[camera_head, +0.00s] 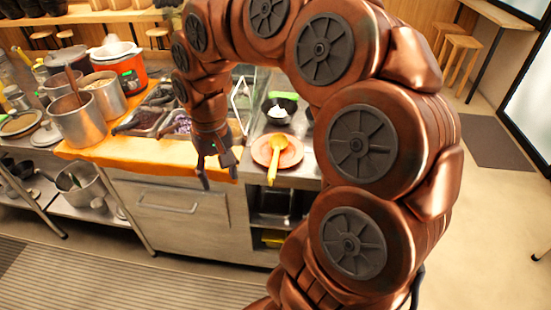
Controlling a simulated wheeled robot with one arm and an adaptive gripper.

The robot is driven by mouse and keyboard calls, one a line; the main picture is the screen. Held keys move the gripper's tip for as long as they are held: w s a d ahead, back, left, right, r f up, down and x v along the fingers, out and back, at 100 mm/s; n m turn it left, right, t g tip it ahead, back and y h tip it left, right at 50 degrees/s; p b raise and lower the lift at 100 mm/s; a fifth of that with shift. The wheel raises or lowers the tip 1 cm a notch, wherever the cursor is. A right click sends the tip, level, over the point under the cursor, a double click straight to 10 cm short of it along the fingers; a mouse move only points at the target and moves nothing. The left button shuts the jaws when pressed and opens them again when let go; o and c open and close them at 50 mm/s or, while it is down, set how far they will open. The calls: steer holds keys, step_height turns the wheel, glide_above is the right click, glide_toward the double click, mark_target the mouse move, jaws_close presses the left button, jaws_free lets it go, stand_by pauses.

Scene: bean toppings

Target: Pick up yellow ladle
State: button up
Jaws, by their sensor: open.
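A yellow ladle (275,160) lies on a round pinkish-brown plate (290,155) at the right part of the counter. Its handle end points toward the counter's front edge. My gripper (217,183) hangs to the left of the ladle, over the counter's front edge. Its fingers point down and are apart, with nothing seen between them. The gripper and the ladle do not appear to touch.
A dark bowl (280,108) with white contents sits behind the plate. Topping trays (140,122) are left of my gripper. Metal pots (80,122) and an orange cooker (127,72) stand at the left. The floor before the counter is clear.

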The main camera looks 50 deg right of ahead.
steer(key=w+d+f+m+b, duration=0.1)
steer(key=w+d+f+m, duration=0.15)
steer(key=d, duration=0.25)
steer(key=w+d+f+m+b, duration=0.1)
steer(key=w+d+f, duration=0.15)
steer(key=d, duration=0.35)
steer(key=m+b, duration=0.2)
steer(key=m, duration=0.2)
glide_above(273, 166)
steer(key=f, duration=0.5)
steer(key=shift+w+f, duration=0.25)
steer(key=shift+d+f, duration=0.2)
steer(key=shift+s+f, duration=0.1)
steer(key=shift+f, duration=0.2)
steer(key=shift+s+a+f+p, duration=0.15)
steer(key=shift+f+p, duration=0.45)
steer(key=shift+f, duration=1.15)
steer(key=shift+s+a+f+p, duration=0.1)
steer(key=shift+f+p, duration=0.5)
steer(key=shift+f, duration=1.1)
jaws_close()
